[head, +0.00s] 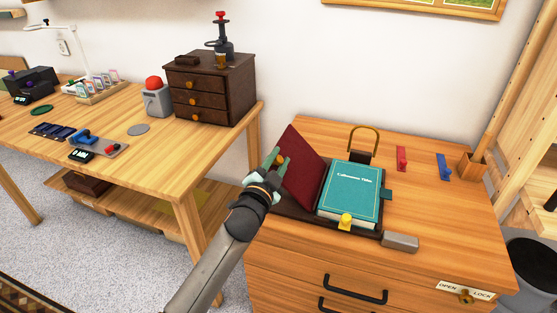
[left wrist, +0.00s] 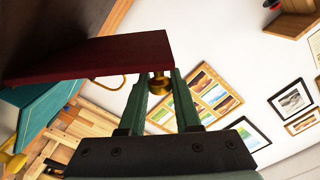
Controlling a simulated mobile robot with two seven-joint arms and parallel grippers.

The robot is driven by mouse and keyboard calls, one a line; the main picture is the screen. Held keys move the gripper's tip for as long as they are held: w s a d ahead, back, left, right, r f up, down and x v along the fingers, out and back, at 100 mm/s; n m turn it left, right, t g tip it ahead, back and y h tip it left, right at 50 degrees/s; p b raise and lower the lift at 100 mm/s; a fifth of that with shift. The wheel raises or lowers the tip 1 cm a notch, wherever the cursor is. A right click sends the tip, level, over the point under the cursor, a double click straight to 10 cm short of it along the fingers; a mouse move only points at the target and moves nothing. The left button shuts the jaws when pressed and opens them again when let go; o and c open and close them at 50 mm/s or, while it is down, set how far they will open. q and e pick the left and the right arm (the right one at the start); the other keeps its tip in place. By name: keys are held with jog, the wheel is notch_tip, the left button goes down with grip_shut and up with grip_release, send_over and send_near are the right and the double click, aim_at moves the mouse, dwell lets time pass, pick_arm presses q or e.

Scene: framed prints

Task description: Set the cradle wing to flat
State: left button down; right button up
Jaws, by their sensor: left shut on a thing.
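The cradle wing (head: 302,168) is a dark red panel on the left side of the book cradle, tilted steeply up beside a teal book (head: 350,190). The book lies on the cradle's dark base (head: 293,215). My left gripper (head: 274,160) is at the wing's outer upper edge, shut on its small brass knob (head: 281,159). In the left wrist view, the brass knob (left wrist: 159,84) sits between the green fingers, with the red wing (left wrist: 100,58) just beyond. The teal book (left wrist: 45,110) shows at the left there. My right gripper is not in view.
The cradle stands on a wooden cabinet (head: 450,215) with a grey block (head: 400,242), a red piece (head: 402,158) and a blue piece (head: 444,167). A yellow clip (head: 346,221) is at the book's front edge. A workbench (head: 175,155) with a dark drawer box (head: 210,87) stands left.

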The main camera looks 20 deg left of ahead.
pick_arm(q)
jog(key=shift+a+f, duration=0.1)
jog(key=shift+f, duration=0.05)
dwell(0.8)
jog(key=shift+a+f+n, duration=0.55)
jog(key=shift+a+n, duration=0.1)
jog(key=shift+n, duration=0.05)
jog(key=a+f+n, duration=0.1)
jog(key=f+n, duration=0.1)
jog(key=a+f+n+b, duration=0.1)
jog(key=a+f+n, duration=0.3)
jog(key=f, duration=0.1)
jog(key=shift+w+f, duration=0.1)
jog(key=shift+a+f+n+b, duration=0.2)
jog(key=shift+f+n+b, duration=0.25)
jog(key=shift+f+n, duration=0.4)
jog(key=shift+f, duration=0.25)
jog(key=c, duration=0.7)
grip_release()
jog(key=shift+f, duration=0.1)
jog(key=shift+c, duration=0.2)
jog(key=shift+o, duration=0.5)
